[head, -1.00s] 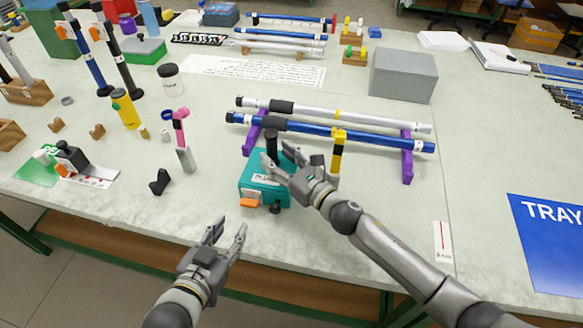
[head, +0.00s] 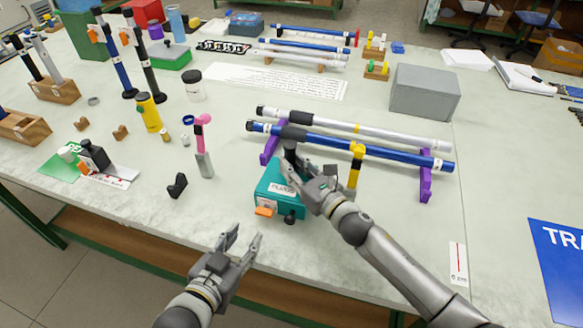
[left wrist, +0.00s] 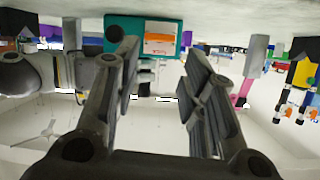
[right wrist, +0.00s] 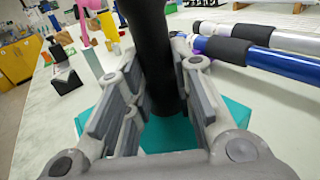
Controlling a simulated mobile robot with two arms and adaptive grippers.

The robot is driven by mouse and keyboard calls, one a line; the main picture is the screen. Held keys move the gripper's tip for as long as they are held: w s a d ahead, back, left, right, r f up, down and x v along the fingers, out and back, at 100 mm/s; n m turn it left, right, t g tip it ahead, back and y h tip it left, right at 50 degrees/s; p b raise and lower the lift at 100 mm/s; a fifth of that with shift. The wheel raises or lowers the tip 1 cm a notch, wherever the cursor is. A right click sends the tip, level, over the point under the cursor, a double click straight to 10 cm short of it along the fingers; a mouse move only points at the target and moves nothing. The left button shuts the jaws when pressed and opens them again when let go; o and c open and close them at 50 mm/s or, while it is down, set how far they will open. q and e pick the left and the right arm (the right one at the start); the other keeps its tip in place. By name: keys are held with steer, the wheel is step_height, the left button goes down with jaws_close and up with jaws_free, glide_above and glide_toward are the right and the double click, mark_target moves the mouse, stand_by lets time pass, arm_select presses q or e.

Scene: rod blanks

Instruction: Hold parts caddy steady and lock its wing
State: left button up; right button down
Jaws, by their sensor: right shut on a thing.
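The teal parts caddy (head: 270,190) labelled PLUGS sits near the table's front edge. A black upright handle (head: 290,153) rises from it. On its front side are an orange wing (head: 264,211) and a black knob (head: 290,217). My right gripper (head: 296,172) is shut on the handle; the right wrist view shows the dark handle (right wrist: 150,50) between its fingers, above the teal top (right wrist: 175,133). My left gripper (head: 243,236) is open and empty, in front of the caddy and apart from it. In the left wrist view the caddy (left wrist: 187,38) shows beyond the open fingers.
A rack with purple supports (head: 426,182) holds a blue rod (head: 385,150) and a white rod behind the caddy. A yellow-and-black item (head: 355,168) stands right of my right gripper. A black block (head: 177,186) and pink-topped tool (head: 203,150) stand to the left.

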arm_select(q)
steer(key=shift+o, duration=1.2)
steer(key=shift+w+d+r, duration=0.15)
steer(key=shift+d, duration=0.05)
steer(key=shift+o, duration=0.6)
steer(key=w+d+r+m+h, duration=0.1)
steer(key=w+d+r+h, duration=0.2)
steer(key=d, duration=0.4)
step_height(320, 180, up, 2)
steer(key=shift+w+d+r, duration=0.15)
steer(key=shift+w, duration=0.35)
steer(key=s+d+r+m+g+h, duration=0.25)
steer(key=d+r+m+g, duration=0.25)
steer(key=d+r+m, duration=0.5)
steer(key=s+d+r+m+g+h, duration=0.1)
steer(key=d+r+m+g+h, duration=0.3)
steer(key=d+r, duration=0.65)
steer(key=m+g+y, duration=0.4)
steer(key=m+y, duration=1)
steer(key=m, duration=0.5)
glide_above(263, 213)
step_height(263, 213, down, 16)
step_height(263, 213, down, 12)
steer(key=shift+r, duration=0.15)
